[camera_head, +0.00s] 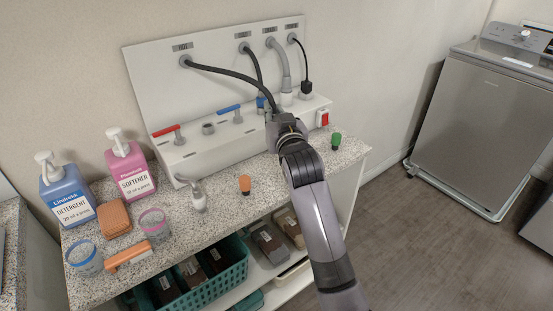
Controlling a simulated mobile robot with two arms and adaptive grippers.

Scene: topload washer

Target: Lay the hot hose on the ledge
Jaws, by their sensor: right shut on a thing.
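The hot hose (228,73) is a dark hose that leaves the panel under the leftmost label and runs down to the right to my right gripper (276,113). My right gripper is shut on its end, at the front of the white ledge (222,143). The gripper and wrist hide the hose's end, and I cannot tell whether it touches the ledge. My left gripper is not in view.
A second dark hose (257,68), a grey hose (283,66) and a black cord with a plug (305,87) stand close by the gripper. A red-handled tap (168,131), a blue-handled tap (230,110) and a red switch (323,118) are on the ledge unit.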

